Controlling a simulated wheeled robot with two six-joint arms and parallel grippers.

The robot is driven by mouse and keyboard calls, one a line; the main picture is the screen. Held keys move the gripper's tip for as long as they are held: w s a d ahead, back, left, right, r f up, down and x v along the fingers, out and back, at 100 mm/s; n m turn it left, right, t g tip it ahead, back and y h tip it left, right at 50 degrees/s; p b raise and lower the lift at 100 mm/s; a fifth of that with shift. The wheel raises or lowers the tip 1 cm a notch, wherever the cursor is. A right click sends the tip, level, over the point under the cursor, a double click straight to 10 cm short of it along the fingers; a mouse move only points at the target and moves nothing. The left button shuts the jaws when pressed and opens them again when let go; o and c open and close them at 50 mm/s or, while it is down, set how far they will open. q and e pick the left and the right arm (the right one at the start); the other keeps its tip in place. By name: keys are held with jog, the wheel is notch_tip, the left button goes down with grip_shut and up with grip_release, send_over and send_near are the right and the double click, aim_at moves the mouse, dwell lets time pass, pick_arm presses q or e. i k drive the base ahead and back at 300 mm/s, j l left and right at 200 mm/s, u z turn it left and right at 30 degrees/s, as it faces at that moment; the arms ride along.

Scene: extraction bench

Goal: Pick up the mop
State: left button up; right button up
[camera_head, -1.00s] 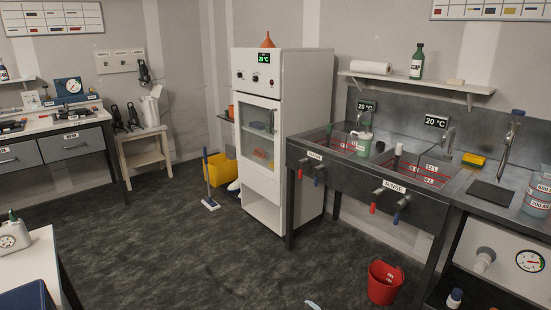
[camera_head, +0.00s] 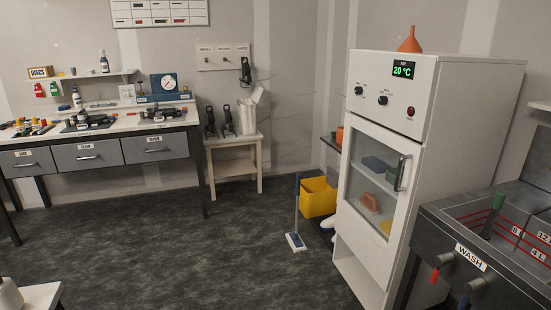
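The mop (camera_head: 296,220) stands upright on the dark floor, left of the white cabinet. It has a thin blue handle and a flat white and blue head (camera_head: 295,242). A yellow bucket (camera_head: 318,197) stands just behind it to the right. Neither of my grippers shows in the head view.
The tall white cabinet (camera_head: 375,210) stands right of the mop, with the wash sink (camera_head: 470,257) beyond it. A small stand (camera_head: 235,165) and a drawer bench (camera_head: 100,150) line the back wall. A white table corner (camera_head: 40,296) is at lower left. The floor (camera_head: 180,260) between is clear.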

aim_at(297, 243)
jog(key=i+j+u, duration=0.15)
jog(key=i+u, duration=0.15)
jog(key=i, duration=0.55)
jog(key=i+l+u, duration=0.1)
jog(key=i+u, duration=0.25)
jog(key=i, duration=0.45)
jog(key=i+z, duration=0.2)
jog(key=i, duration=0.65)
jog(key=i+j+z, duration=0.2)
jog(key=i, duration=0.65)
jog(key=i+j+z, duration=0.1)
jog(key=i+z, duration=0.25)
jog(key=i, duration=0.75)
